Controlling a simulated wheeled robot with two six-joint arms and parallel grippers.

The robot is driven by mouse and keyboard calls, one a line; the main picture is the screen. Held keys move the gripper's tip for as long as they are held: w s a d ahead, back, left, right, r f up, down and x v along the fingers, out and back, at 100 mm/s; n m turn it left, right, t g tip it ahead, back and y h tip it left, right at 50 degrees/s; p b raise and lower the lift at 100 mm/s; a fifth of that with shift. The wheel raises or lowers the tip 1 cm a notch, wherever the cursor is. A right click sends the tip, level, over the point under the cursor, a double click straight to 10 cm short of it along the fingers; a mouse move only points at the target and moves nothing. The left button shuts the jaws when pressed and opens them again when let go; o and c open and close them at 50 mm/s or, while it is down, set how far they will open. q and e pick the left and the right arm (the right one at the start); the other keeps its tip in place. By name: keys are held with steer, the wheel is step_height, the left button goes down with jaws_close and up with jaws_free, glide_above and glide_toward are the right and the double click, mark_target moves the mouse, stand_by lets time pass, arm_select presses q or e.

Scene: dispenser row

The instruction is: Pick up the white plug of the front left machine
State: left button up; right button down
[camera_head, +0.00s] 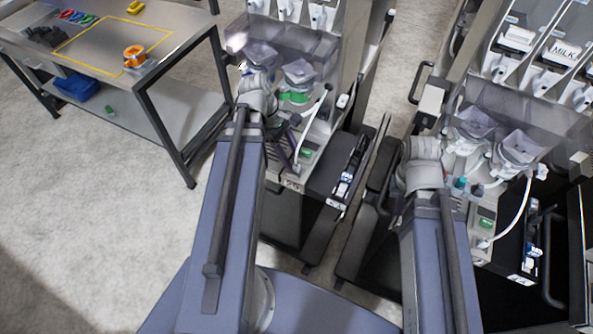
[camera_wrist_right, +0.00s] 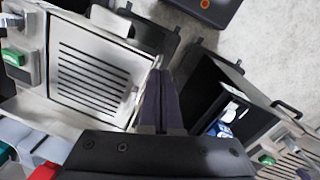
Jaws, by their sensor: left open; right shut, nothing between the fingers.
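The front left machine (camera_head: 318,150) stands at the middle of the head view, with a white cable (camera_head: 309,130) arching up its right side. A small white piece (camera_head: 343,101) sits by the cable's upper end; I take it for the white plug, but it is too small to be sure. My left gripper (camera_head: 284,146) is over the machine's front, left of the cable and apart from it. Its fingers are dark and partly hidden by my wrist; it is open and empty.
A second machine (camera_head: 500,185) with its own white cable stands at the right. A metal table (camera_head: 90,45) with a yellow outline and an orange item (camera_head: 134,56) is at the upper left. The floor (camera_head: 110,200) at left is clear.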

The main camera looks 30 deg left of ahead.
mark_target(296, 165)
arm_select(q)
steer(key=b+x, duration=0.2)
steer(key=x, duration=0.1)
steer(key=shift+w+d+f+b, duration=0.1)
steer(key=shift+w+f+b, duration=0.1)
steer(key=shift+f+b, duration=0.15)
steer(key=shift+r, duration=0.1)
jaws_close()
